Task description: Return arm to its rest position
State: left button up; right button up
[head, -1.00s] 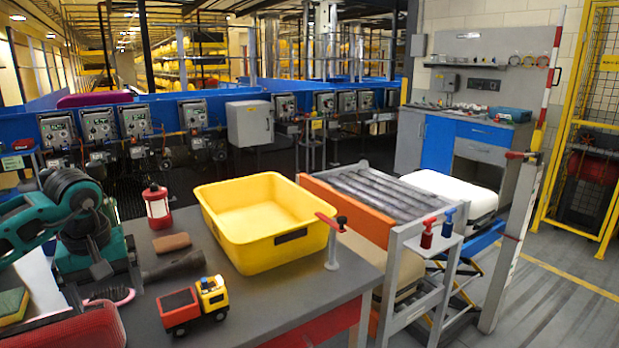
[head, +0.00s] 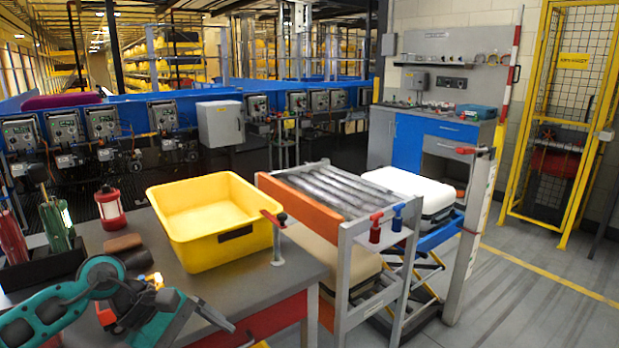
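My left arm (head: 55,305) is teal and dark grey and comes in at the bottom left, over the front of the grey table (head: 290,268). My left gripper (head: 214,318) is at its right end, low in the head view, near the table's front edge. Only a dark finger part shows, so I cannot tell whether it is open or shut. Nothing is visibly held in it. A toy truck (head: 154,281) is mostly hidden behind this arm; bits of yellow and red show. My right arm and gripper are out of view.
A yellow bin (head: 215,248) sits empty on the table, right of a red lantern (head: 110,207) and brown block (head: 122,243). A dark holder (head: 45,267) with green and red items stands left. A roller conveyor (head: 335,192) is to the right, with open floor beyond.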

pick_arm(q)
jog(key=s+d+r+n+t+h, duration=0.25)
jog(key=d+n+t+h, duration=0.75)
jog(key=n, duration=1)
jog(key=a+f+n+t+y, duration=0.2)
jog(key=f+n+t+y, duration=0.3)
jog(key=n, duration=0.7)
jog(key=a+f+n+y, duration=0.3)
jog(key=n+y, duration=0.3)
jog(key=n, duration=0.5)
jog(key=s+a+f+n+g+y, duration=0.3)
jog(key=s+f+n+g+y, duration=0.2)
jog(key=s+f+n, duration=0.6)
notch_tip(320, 180, down, 3)
jog(key=n, duration=0.3)
jog(key=shift+s+a+r, duration=0.15)
jog(key=shift+a, duration=0.05)
